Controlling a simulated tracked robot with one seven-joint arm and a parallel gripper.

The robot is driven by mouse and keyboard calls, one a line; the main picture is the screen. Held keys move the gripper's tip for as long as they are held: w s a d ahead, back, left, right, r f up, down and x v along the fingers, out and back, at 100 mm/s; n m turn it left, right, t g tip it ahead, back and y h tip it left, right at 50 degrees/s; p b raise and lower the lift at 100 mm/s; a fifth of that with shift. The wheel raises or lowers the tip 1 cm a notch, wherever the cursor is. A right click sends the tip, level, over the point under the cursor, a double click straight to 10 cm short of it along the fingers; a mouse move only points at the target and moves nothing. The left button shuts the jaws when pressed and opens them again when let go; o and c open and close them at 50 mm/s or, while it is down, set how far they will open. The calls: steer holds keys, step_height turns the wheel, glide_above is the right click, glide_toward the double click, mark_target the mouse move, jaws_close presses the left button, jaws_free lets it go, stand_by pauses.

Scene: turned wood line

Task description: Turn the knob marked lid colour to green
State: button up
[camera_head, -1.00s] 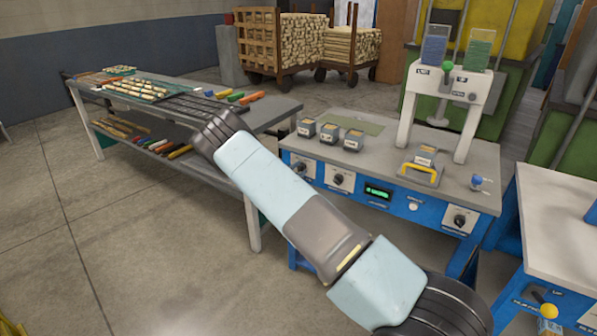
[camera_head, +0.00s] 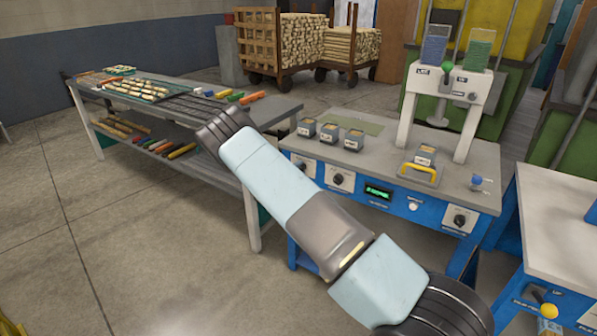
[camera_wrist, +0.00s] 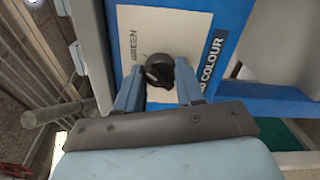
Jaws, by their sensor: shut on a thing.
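The lid colour knob (camera_wrist: 155,74) is black and round, on a white label plate (camera_wrist: 185,24) fixed to a blue panel. The word GREEN is printed on its left and COLOUR on its right, both sideways in the wrist view. My gripper (camera_wrist: 162,70) has one blue finger on each side of the knob and is shut on it. I cannot clearly read where the knob points. In the head view my arm hides the gripper.
A long workbench (camera_head: 270,112) stands left.

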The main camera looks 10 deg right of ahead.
steer(key=shift+s+d+f, duration=0.15)
steer(key=shift+d+f, duration=0.05)
steer(key=o, duration=1)
steer(key=shift+a+r, duration=0.1)
steer(key=shift+o, duration=0.2)
steer(key=v, duration=1.3)
steer(key=shift+s+a, duration=0.2)
steer(key=shift+a, duration=0.1)
